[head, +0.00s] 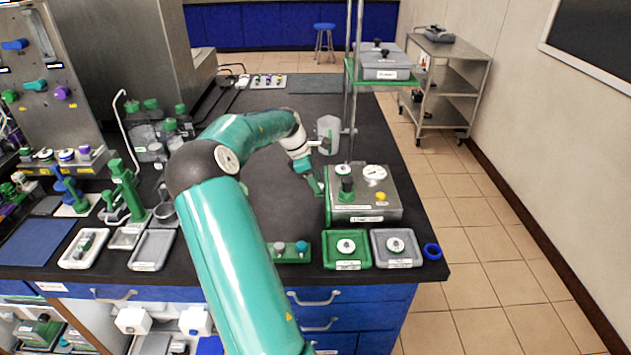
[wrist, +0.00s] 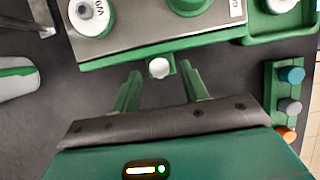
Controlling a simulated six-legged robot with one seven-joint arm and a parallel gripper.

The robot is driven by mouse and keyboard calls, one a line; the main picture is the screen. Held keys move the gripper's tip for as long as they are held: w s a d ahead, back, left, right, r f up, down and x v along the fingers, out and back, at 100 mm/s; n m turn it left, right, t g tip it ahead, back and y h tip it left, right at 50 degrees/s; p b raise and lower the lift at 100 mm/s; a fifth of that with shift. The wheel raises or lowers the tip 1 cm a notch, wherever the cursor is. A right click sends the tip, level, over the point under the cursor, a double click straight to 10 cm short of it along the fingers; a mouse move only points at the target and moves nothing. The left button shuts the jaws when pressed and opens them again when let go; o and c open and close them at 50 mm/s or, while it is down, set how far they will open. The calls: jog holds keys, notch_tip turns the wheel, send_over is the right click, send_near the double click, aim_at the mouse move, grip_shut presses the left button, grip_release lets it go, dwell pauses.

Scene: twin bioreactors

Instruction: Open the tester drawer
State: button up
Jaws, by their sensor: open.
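The tester (head: 362,206) is a grey metal box with a green base, a dial gauge and a yellow button, standing on the dark bench. In the wrist view its grey top (wrist: 140,32) and green lower edge fill the upper part. A small round white knob (wrist: 159,68) sticks out from that green side, and the drawer appears closed. My gripper (head: 316,186) is at the tester's left side in the head view. In the wrist view my gripper (wrist: 158,73) is open, its green fingertips on either side of the knob. Whether they touch it, I cannot tell.
A green tray (head: 347,249) and a grey tray (head: 397,248) sit in front of the tester. A green block with coloured knobs (head: 290,251) lies front left. A stand with a clear beaker (head: 328,133) rises behind. A blue ring (head: 432,251) lies near the bench corner.

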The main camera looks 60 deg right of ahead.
jog(key=shift+s+f, duration=0.1)
jog(key=shift+f, duration=0.15)
grip_shut()
jog(key=w+a, duration=0.1)
jog(key=w, duration=0.2)
jog(key=w+a, duration=0.2)
jog(key=w, duration=0.1)
jog(key=w+a, duration=0.1)
jog(key=w, duration=0.2)
jog(key=shift+a, duration=0.2)
grip_release()
